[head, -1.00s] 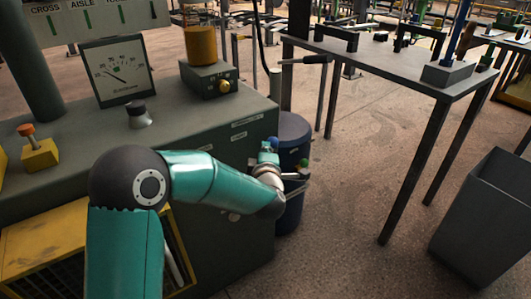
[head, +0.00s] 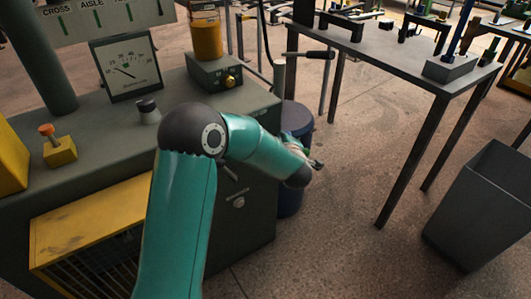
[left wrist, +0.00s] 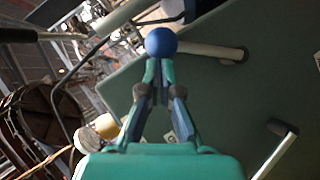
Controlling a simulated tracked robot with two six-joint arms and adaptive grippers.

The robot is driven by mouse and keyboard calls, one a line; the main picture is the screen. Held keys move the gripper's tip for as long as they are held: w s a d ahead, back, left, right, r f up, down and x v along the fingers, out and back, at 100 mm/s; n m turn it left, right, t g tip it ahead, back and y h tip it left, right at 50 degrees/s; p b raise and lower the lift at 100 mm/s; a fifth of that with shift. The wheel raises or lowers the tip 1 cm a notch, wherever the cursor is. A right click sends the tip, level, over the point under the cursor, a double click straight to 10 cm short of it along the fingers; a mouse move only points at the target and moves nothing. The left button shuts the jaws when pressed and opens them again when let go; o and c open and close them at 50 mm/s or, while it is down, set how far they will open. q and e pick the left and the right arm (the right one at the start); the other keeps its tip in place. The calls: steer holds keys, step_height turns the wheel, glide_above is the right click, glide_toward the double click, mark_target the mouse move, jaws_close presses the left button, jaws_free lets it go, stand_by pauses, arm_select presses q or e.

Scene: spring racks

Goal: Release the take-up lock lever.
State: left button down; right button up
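A lever with a round blue knob (left wrist: 161,41) shows in the left wrist view. A pale rod (left wrist: 215,50) runs right from behind the knob to a dark end against the grey-green cabinet. My left gripper (left wrist: 159,68) has its fingers drawn close together, their tips at the knob and partly hidden by it. It looks shut on the lever at the knob. In the head view my left gripper (head: 316,163) shows only as a small tip beyond my teal arm, which hides the knob. My right gripper is in neither view.
The grey-green cabinet (head: 90,143) carries a gauge (head: 126,67) and an orange-topped button (head: 57,146). A dark blue drum (head: 296,118) stands beside it. A black-gripped handle (head: 312,54) sticks out above. A table (head: 400,60) and a grey bin (head: 480,210) stand right, with open floor between.

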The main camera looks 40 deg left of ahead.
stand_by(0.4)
arm_select(q)
steer(key=shift+d+r, duration=0.1)
steer(key=shift+r, duration=0.05)
steer(key=s+a+r+p+v, duration=0.1)
steer(key=a+p+v, duration=0.1)
steer(key=v, duration=1)
steer(key=shift+s+d+r, duration=0.25)
steer(key=shift+r, duration=0.2)
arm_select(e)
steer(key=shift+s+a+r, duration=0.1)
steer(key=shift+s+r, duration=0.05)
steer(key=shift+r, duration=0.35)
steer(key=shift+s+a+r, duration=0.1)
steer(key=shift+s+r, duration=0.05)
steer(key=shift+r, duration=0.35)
